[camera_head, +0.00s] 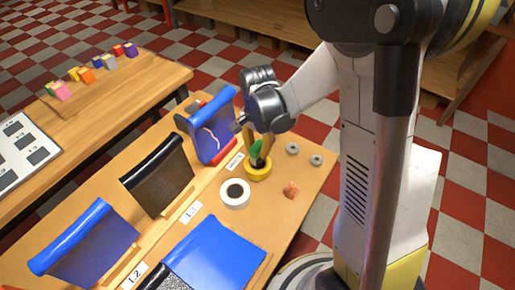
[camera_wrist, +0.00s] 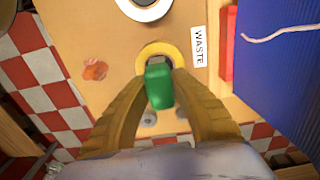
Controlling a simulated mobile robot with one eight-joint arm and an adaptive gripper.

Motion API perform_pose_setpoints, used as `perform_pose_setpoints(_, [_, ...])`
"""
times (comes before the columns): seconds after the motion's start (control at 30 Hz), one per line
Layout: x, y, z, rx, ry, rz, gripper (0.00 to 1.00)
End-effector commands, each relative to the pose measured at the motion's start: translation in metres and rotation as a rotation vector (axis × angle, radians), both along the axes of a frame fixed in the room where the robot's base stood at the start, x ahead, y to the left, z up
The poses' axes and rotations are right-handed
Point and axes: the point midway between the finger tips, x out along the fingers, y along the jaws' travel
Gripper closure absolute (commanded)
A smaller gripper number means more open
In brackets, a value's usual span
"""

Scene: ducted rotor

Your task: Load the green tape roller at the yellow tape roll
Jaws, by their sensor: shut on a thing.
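My gripper (camera_wrist: 160,95) is shut on the green tape roller (camera_wrist: 160,86), which also shows in the head view (camera_head: 256,149) between the fingers. The yellow tape roll (camera_head: 258,173) lies flat on the table, directly below the roller in the head view. In the wrist view the yellow tape roll (camera_wrist: 158,46) shows as a ring behind the roller's lower end. The roller's lower end is at the roll's opening; I cannot tell how deep it reaches. Part of the roll is hidden by the roller and fingers.
A white tape roll (camera_head: 235,193) lies left of the yellow one. A "WASTE" label (camera_head: 234,162), a blue panel (camera_head: 214,130), an orange crumpled piece (camera_head: 291,190) and two grey rings (camera_head: 292,148) are close by. The table's right edge is near.

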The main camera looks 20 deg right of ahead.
Motion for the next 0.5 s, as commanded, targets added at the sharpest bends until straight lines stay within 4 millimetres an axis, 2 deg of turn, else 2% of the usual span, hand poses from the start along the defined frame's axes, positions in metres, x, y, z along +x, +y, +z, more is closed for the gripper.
perform_pose_setpoints(0.5, [0.0, 0.0, -0.0037, 0.0, 0.0, 0.0, 1.0])
